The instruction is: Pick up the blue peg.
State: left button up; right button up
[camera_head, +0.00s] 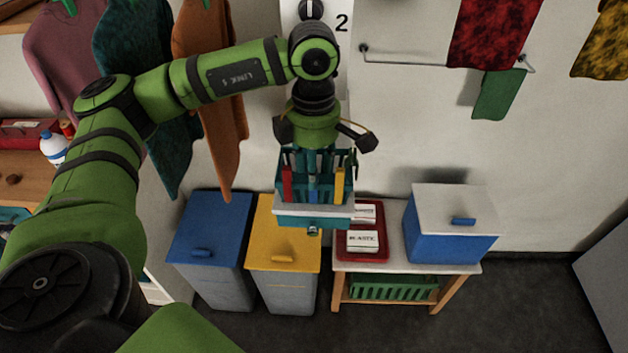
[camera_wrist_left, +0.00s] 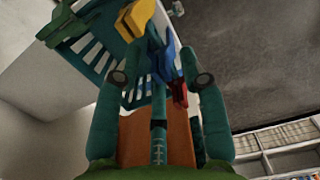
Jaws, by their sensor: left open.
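The blue peg (camera_head: 313,192) stands in a teal slatted basket (camera_head: 316,221), between a red peg (camera_head: 287,184) and a yellow peg (camera_head: 340,184). My left gripper (camera_head: 316,166) is open and points down over the basket, with its fingers close above the pegs. In the left wrist view the blue peg (camera_wrist_left: 173,51) shows near the fingertips, with the yellow peg (camera_wrist_left: 136,19) and the red peg (camera_wrist_left: 180,93) close to it. The basket (camera_wrist_left: 96,47) lies behind them there. I cannot tell whether a finger touches the blue peg. My right gripper is out of view.
Beside the basket is a red tray (camera_head: 372,213) with white labels. A blue box with a white lid (camera_head: 452,212) stands on the bench to the right. Bins with blue (camera_head: 210,229) and yellow (camera_head: 284,238) lids stand left. Cloths hang on the wall behind.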

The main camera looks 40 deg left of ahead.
pick_arm(q)
jog(key=shift+s, duration=0.1)
jog(key=shift+c, duration=0.8)
jog(key=c, duration=0.6)
grip_shut()
jog(key=shift+r+b, duration=0.3)
jog(key=shift+r, duration=0.1)
notch_tip(320, 180, up, 8)
jog(key=shift+r+b, duration=0.1)
jog(key=shift+b, duration=0.55)
jog(key=shift+r, duration=0.5)
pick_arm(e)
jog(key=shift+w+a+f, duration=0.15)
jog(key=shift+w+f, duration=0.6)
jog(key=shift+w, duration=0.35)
